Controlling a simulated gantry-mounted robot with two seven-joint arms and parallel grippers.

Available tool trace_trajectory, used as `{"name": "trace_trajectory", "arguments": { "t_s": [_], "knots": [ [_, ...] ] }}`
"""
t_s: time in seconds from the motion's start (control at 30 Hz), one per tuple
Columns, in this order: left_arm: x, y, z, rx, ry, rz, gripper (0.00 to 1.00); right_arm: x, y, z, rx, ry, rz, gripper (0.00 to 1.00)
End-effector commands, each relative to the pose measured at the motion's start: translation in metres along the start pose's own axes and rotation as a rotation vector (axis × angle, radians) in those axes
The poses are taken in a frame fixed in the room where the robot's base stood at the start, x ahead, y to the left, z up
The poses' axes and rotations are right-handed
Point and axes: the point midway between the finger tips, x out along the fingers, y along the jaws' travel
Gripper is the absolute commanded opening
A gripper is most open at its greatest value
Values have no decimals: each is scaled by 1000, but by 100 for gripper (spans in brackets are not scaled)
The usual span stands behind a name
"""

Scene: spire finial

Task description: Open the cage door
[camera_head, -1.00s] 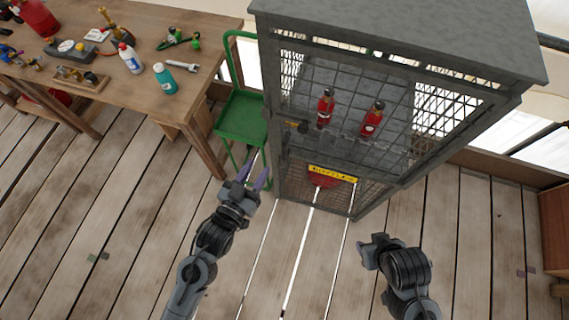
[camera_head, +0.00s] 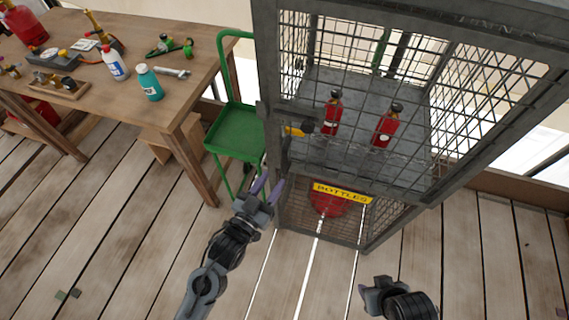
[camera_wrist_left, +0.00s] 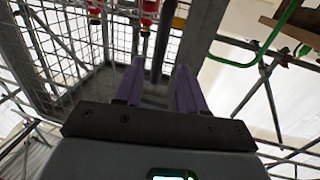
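The grey wire-mesh cage (camera_head: 278,150) stands upright at the centre right, its mesh door facing me and shut as far as I can see. A dark latch with a yellow part (camera_head: 293,131) sits at the door's left edge. Two red bottles (camera_head: 332,114) (camera_head: 387,127) stand on the inner shelf. My left gripper (camera_head: 267,188) is open and empty, just in front of the cage's lower left post; its purple fingers (camera_wrist_left: 158,88) are apart in the left wrist view. My right gripper (camera_head: 376,290) is low at the right, away from the cage; its fingers are not clear.
A green cart (camera_head: 235,143) stands close to the cage's left side. A wooden workbench (camera_head: 175,110) with bottles and tools is at the left. A yellow sign (camera_head: 342,192) and a red object (camera_head: 327,205) are low in the cage.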

Motion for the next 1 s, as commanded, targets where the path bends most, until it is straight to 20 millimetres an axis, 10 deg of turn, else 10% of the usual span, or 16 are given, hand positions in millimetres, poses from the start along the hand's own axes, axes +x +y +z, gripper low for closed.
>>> {"name": "trace_trajectory", "arguments": {
  "t_s": [0.5, 1.0],
  "knots": [
    [72, 0, 1, 0, 1, -1, 40, 18, 2, 6, -9, -1, 8, 43],
    [78, 0, 0, 0, 0, 0, 31, 19, 1, 6, -6, -1, 4, 43]
  ]
}}
